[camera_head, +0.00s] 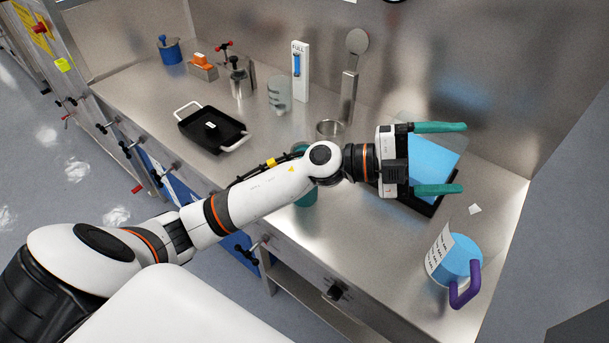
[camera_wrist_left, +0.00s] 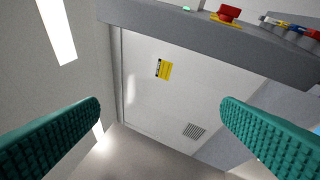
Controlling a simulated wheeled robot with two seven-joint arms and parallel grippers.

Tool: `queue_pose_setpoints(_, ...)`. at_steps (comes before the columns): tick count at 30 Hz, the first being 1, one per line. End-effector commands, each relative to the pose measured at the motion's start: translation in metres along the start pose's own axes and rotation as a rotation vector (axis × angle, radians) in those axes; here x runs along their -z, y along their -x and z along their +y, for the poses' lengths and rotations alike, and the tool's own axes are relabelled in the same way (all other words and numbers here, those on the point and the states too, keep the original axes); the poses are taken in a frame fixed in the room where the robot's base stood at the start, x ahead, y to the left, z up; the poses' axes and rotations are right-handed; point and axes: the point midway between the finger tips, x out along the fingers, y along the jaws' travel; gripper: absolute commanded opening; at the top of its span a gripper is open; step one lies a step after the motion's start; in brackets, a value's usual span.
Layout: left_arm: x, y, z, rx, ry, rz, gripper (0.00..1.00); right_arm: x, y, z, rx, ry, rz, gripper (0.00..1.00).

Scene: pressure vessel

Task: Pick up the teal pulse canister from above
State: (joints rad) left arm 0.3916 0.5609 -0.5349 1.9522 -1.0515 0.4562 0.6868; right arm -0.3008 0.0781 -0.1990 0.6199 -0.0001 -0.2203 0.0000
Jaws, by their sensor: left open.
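A teal canister (camera_head: 306,197) stands on the steel counter behind my left forearm. Only a bit of its teal side shows below the forearm and a sliver above it; the rest is hidden. My left gripper (camera_head: 462,158) is open and empty, with its teal fingers spread and pointing right, above the blue-filled black tray and well to the right of the canister. In the left wrist view my open fingers (camera_wrist_left: 162,108) frame a wall panel, with no canister between them. My right gripper does not show.
The steel counter (camera_head: 380,258) holds a blue-filled black tray (camera_head: 438,158) and a blue jug with a purple handle (camera_head: 456,262) at right. A black tray (camera_head: 212,128), a clear measuring cup (camera_head: 279,96) and a metal cup (camera_head: 330,129) stand farther left. A wall rises behind.

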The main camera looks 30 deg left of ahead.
Motion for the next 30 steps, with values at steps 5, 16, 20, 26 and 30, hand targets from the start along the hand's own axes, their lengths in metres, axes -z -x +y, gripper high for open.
queue_pose_setpoints(5, 0.013, 0.020, -0.034, 0.506, -0.180, -0.138, 0.88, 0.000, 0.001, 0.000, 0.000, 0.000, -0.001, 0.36)
queue_pose_setpoints(16, 0.113, 0.195, 0.008, 1.530, -0.195, 0.251, 0.88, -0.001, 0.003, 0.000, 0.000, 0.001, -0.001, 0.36)
queue_pose_setpoints(20, 0.121, 0.237, 0.038, 1.689, -0.135, 0.412, 0.88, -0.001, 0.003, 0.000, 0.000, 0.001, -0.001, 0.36)
queue_pose_setpoints(26, 0.126, 0.259, 0.042, 1.758, -0.095, 0.485, 0.88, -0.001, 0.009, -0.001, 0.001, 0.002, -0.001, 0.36)
queue_pose_setpoints(30, 0.133, 0.265, 0.019, 1.759, -0.095, 0.480, 0.88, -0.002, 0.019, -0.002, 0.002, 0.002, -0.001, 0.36)
